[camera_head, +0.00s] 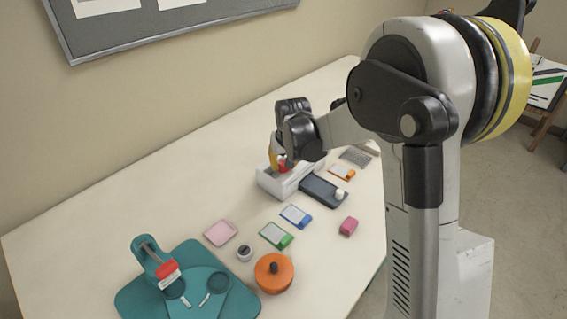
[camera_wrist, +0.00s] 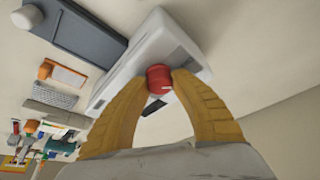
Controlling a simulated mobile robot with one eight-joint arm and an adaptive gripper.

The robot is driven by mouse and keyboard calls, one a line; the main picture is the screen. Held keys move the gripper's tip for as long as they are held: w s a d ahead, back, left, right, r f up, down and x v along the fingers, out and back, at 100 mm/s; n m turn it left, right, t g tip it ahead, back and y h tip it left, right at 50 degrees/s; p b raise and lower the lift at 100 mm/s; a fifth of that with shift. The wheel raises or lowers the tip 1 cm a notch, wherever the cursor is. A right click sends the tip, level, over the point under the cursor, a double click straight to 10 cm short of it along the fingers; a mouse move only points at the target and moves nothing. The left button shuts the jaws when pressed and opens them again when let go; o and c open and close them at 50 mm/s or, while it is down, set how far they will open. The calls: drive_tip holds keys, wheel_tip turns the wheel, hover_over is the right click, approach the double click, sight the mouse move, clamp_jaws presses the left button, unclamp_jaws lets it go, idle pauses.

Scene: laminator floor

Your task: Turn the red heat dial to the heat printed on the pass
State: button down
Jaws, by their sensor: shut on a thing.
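The white laminator (camera_head: 270,182) stands on the table, partly hidden behind my arm. It also shows in the wrist view (camera_wrist: 152,42). The red heat dial (camera_wrist: 159,78) is on its side, between my yellow fingertips. My gripper (camera_wrist: 161,86) is shut on the dial, one finger on each side. In the head view the red dial (camera_head: 282,166) shows just below my dark wrist. A pass with an orange tab (camera_head: 341,172), one with a blue tab (camera_head: 296,216) and one with a green tab (camera_head: 276,235) lie on the table. Their print is too small to read.
A dark tray (camera_head: 318,188) lies beside the laminator. A pink block (camera_head: 348,226), a pink card (camera_head: 220,232), a small round pot (camera_head: 244,253), an orange lidded pot (camera_head: 268,280) and a teal board (camera_head: 240,302) with a press are nearer. The table's left side is clear.

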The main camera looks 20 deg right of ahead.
drive_tip(key=m+h, duration=0.1)
drive_tip(key=m, duration=0.3)
drive_tip(key=shift+m+h+p, duration=0.3)
drive_tip(key=shift+h, duration=0.1)
drive_tip(key=shift+m+g+h, duration=0.6)
drive_tip(key=shift+m+g, duration=0.2)
drive_tip(key=shift+m, duration=1.5)
drive_tip(key=shift+f+p, duration=0.1)
drive_tip(key=shift+p, duration=0.2)
drive_tip(key=c, duration=1)
unclamp_jaws()
drive_tip(key=shift+c, duration=0.2)
drive_tip(key=v, duration=1.2)
